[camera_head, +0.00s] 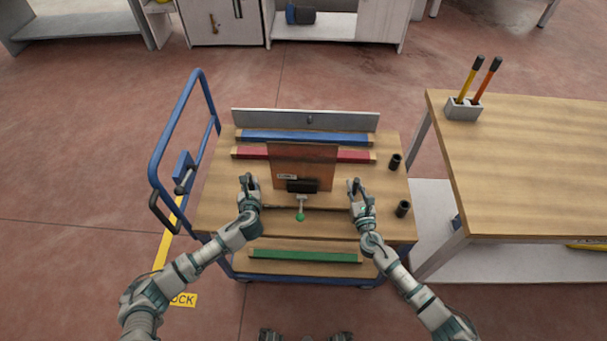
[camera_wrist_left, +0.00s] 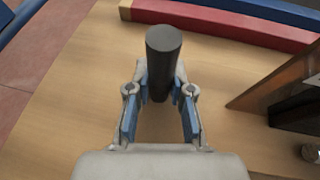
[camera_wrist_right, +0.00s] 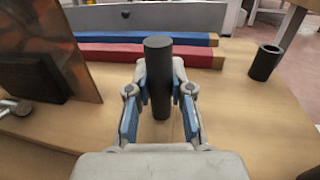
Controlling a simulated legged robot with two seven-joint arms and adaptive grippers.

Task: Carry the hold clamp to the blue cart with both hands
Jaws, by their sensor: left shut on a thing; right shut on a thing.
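The hold clamp (camera_head: 302,186) is in the middle of the head view, with a dark block, a green-tipped stem and a rust-brown plate (camera_head: 300,160) behind it. It is over the wooden top of the blue cart (camera_head: 222,205); whether it touches is hard to tell. My left gripper (camera_head: 249,183) is shut on a dark upright cylindrical handle (camera_wrist_left: 163,55) at the clamp's left. My right gripper (camera_head: 355,187) is shut on a matching handle (camera_wrist_right: 158,70) at its right. The link between handles and clamp is partly hidden.
Blue (camera_head: 300,137), red (camera_head: 250,153) and green (camera_head: 303,255) bars lie across the cart. Two black cups (camera_head: 395,161) stand at its right edge. A wooden table (camera_head: 530,170) with a tool holder (camera_head: 463,109) stands right of the cart. The cart's blue push handle (camera_head: 160,160) rises at left.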

